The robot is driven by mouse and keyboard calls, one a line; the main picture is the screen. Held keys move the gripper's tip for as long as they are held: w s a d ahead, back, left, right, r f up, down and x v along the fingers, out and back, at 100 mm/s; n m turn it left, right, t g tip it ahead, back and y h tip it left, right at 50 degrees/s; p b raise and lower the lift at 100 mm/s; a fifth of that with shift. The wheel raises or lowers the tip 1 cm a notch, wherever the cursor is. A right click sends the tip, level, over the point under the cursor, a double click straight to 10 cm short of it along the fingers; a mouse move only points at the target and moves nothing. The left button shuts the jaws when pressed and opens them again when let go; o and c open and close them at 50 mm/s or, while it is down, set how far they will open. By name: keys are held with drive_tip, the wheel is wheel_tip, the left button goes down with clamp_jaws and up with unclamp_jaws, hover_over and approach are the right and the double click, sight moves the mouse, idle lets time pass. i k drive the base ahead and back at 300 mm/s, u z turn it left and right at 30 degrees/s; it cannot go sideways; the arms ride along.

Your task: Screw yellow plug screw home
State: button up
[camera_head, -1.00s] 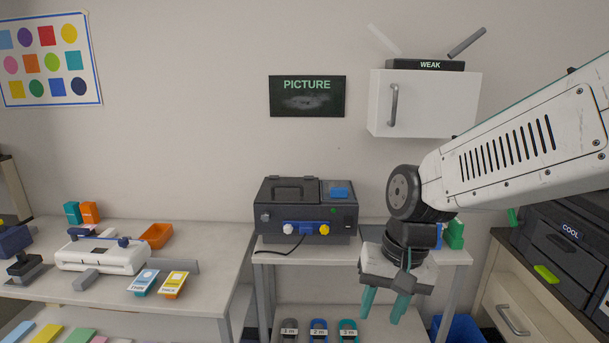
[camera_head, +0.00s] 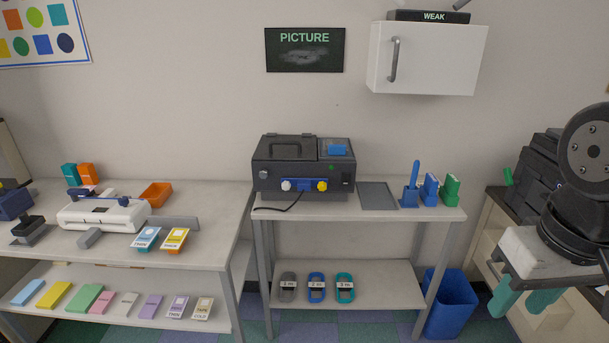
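The yellow plug screw (camera_head: 322,185) sits at the right end of a blue connector (camera_head: 304,185) on the front of a dark box-shaped device (camera_head: 303,164). A white screw (camera_head: 286,185) sits at the connector's left end. A black cable runs from the connector onto the table. How deep the yellow screw sits is too small to tell. My gripper (camera_head: 526,300) is at the lower right, well away from the device.
The device stands on a white table (camera_head: 400,214) with a grey mat (camera_head: 378,195) and blue and green holders at right. Coiled cables (camera_head: 316,288) lie on its lower shelf. A blue bin (camera_head: 450,303) stands on the floor. A white cabinet (camera_head: 440,55) hangs above.

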sight(322, 185)
drive_tip(key=z, duration=0.05)
drive_tip(key=k, duration=0.5)
drive_tip(key=z, duration=1.25)
drive_tip(key=i, duration=0.65)
drive_tip(key=u, duration=0.8)
